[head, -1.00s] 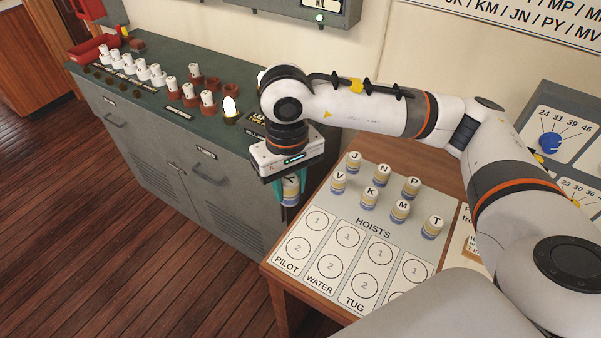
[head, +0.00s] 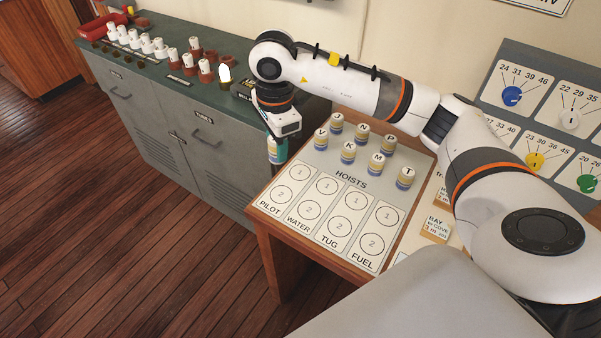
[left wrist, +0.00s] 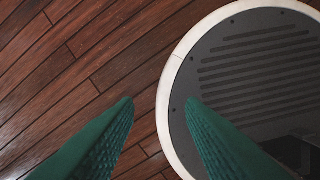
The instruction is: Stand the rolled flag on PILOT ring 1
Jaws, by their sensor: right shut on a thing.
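My right gripper (head: 277,155) is shut on the rolled flag (head: 274,148), held upright beside the left edge of the hoists board (head: 350,180). The fingers hide much of the flag. PILOT ring 1 (head: 299,172) is an empty printed circle at the board's left, a little right of and below the gripper. PILOT ring 2 (head: 279,194) is also empty. My left gripper (left wrist: 159,102) shows only in the left wrist view, its green fingers apart with nothing between them, above the wood floor.
Several rolled flags stand behind the rings, including V (head: 320,139), J (head: 336,123) and T (head: 405,177). The other hoist rings are empty. A green-topped cabinet (head: 200,110) with white pegs stands left. Dial panels (head: 540,110) are at right.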

